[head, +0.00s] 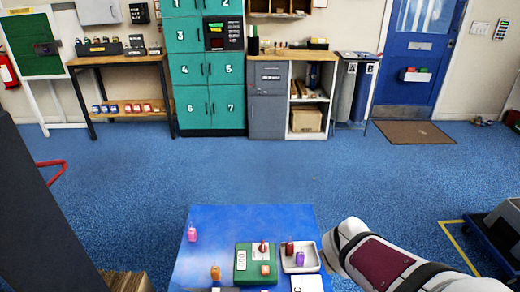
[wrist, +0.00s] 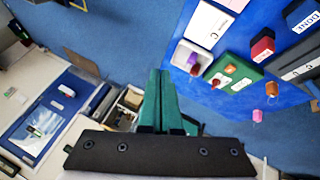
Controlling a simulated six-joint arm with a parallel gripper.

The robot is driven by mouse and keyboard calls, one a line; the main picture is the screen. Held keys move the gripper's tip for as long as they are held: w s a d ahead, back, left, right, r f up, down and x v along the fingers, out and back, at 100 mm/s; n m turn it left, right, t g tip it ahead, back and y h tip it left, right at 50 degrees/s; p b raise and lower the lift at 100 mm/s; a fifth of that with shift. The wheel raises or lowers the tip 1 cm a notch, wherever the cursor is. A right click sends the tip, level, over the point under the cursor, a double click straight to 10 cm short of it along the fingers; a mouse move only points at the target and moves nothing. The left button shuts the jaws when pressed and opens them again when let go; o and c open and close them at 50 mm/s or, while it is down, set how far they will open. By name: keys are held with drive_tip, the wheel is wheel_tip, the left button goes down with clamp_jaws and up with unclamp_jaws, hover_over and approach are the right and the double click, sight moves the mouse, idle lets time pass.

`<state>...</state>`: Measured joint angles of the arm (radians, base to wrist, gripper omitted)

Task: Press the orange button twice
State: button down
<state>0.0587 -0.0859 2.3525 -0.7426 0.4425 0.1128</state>
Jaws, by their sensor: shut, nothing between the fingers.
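The orange button (head: 265,269) sits on a green panel (head: 241,278) on the blue table. The panel also carries a white label and a red-topped lever on a pale plate. In the wrist view the orange button (wrist: 230,69) shows on the green panel (wrist: 236,60), right of and above my gripper. My gripper (wrist: 160,72) has its two green fingers together, with nothing between them. It is clear of the button in that view. I cannot make out its fingertips in the head view, where my arm is at the right.
A white tray (head: 312,262) with a red and a purple item stands right of the panel. A pink item (head: 192,235) and an orange item (head: 215,272) stand to its left. A white card (head: 307,284) lies near the front. The table's far middle is clear.

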drive_tip(key=w+a+f+n+t+y, duration=0.25)
drive_tip(key=w+n, duration=0.25)
drive_tip(key=w, duration=0.3)
drive_tip(key=n+g+y, duration=0.2)
drive_tip(key=n+y, duration=0.5)
drive_tip(key=n, duration=0.3)
hover_over(269, 272)
wheel_tip(269, 272, down, 6)
drive_tip(key=shift+r, duration=0.2)
drive_tip(key=shift+f, duration=4.4)
drive_tip(key=shift+f, duration=0.1)
drive_tip(key=shift+f, duration=0.3)
